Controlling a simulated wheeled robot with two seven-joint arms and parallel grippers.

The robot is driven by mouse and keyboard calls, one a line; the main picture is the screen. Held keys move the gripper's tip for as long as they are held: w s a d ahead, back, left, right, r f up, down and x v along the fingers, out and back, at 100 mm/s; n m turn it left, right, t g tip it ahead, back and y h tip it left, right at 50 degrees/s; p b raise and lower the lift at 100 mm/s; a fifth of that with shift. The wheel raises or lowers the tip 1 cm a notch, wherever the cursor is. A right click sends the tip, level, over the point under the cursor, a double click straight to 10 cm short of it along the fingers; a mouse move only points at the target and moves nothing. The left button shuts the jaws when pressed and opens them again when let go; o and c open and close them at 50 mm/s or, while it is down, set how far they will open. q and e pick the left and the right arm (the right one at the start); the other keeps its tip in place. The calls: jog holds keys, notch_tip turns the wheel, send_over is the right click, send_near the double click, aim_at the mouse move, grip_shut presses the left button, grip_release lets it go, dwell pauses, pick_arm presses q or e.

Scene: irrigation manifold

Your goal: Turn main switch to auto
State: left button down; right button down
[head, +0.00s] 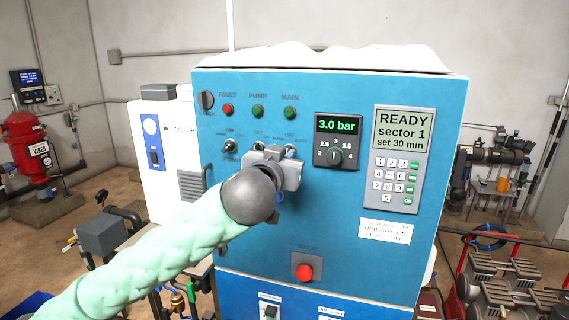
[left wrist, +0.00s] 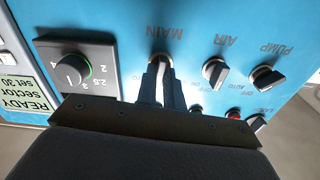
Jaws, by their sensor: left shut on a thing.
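The main switch (left wrist: 160,59) is a dark rotary knob under the label MAIN on the blue cabinet, seen upside down in the left wrist view. My left gripper (left wrist: 161,84) is shut on it, one finger on each side. The fingers hide most of the knob, so its exact setting cannot be read. In the head view my left gripper (head: 288,160) is up against the panel, and its body covers the main switch. My right gripper is in neither view.
The air knob (left wrist: 215,71) and pump knob (left wrist: 266,78) sit close beside the gripper. A pressure dial (head: 335,155) reading 3.0 bar and a keypad (head: 396,182) showing READY are to the right. A red stop button (head: 304,272) is below.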

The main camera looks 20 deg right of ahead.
pick_arm(q)
jog(key=m+b, duration=0.4)
jog(key=m, duration=0.3)
jog(key=shift+m, duration=0.3)
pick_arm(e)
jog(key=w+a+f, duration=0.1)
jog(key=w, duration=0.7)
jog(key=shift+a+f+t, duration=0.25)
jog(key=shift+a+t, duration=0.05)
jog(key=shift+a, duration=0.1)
pick_arm(q)
jog(key=c, duration=1.5)
grip_release()
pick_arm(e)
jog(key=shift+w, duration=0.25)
pick_arm(q)
jog(key=shift+s, duration=0.1)
